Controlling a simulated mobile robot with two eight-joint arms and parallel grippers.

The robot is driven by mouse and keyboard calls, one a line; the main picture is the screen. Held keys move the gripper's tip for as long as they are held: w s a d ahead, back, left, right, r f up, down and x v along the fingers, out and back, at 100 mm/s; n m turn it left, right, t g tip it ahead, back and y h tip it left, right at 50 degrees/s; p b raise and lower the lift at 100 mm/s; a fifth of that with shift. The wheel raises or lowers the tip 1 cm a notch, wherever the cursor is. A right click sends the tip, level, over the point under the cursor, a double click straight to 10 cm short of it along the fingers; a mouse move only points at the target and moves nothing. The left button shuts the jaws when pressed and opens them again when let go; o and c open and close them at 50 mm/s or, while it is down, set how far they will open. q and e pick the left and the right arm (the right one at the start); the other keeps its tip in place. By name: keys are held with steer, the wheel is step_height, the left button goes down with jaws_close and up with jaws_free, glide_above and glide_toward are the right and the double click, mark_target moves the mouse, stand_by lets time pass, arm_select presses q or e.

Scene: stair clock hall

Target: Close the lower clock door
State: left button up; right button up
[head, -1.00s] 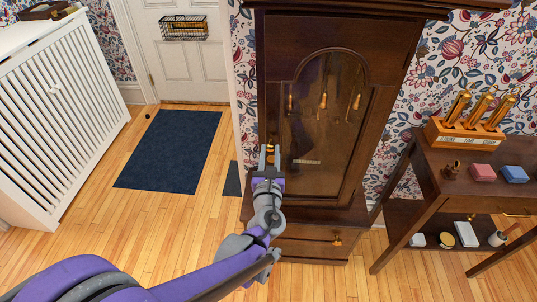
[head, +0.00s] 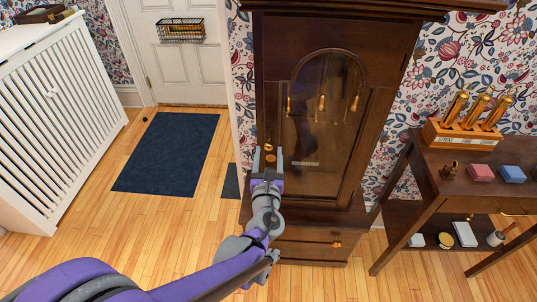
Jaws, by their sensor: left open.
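The lower clock door (head: 378,120) is a dark wood door with an arched glass pane on the tall clock. Brass weights (head: 321,103) hang behind the glass. The door looks flush with the case or nearly so; a small gap cannot be ruled out. A small brass knob (head: 269,146) sits on the door's left side. My left gripper (head: 268,157) is open, its two fingers spread on either side of and just below the knob. I cannot tell whether a finger touches the door. My right gripper is out of view.
A dark side table (head: 440,185) at right holds a wooden stand of brass cylinders (head: 462,132) and red and blue blocks. A drawer knob (head: 336,241) is on the clock base. A slatted white cabinet (head: 55,115) stands left; floor and a blue mat (head: 168,152) lie between.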

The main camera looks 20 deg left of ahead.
arm_select(q)
steer(key=v, duration=1.1)
steer(key=shift+p, duration=0.4)
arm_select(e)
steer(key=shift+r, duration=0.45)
arm_select(q)
steer(key=shift+a, duration=0.1)
steer(key=s+a+f+n+g+y, duration=0.1)
steer(key=s+a+f+n+g, duration=0.7)
steer(key=n, duration=0.9)
steer(key=s+d+f+n+g+h, duration=0.25)
steer(key=s+n, duration=0.25)
steer(key=n, duration=0.3)
steer(key=s+d+f+n+g+h, duration=0.1)
steer(key=s+d+n+g+h, duration=0.15)
steer(key=s+n, duration=0.4)
step_height(320, 180, up, 16)
steer(key=w+n+t+h+p, duration=0.1)
steer(key=w+p, duration=0.1)
steer(key=p, duration=1.2)
steer(key=shift+w+d, duration=0.4)
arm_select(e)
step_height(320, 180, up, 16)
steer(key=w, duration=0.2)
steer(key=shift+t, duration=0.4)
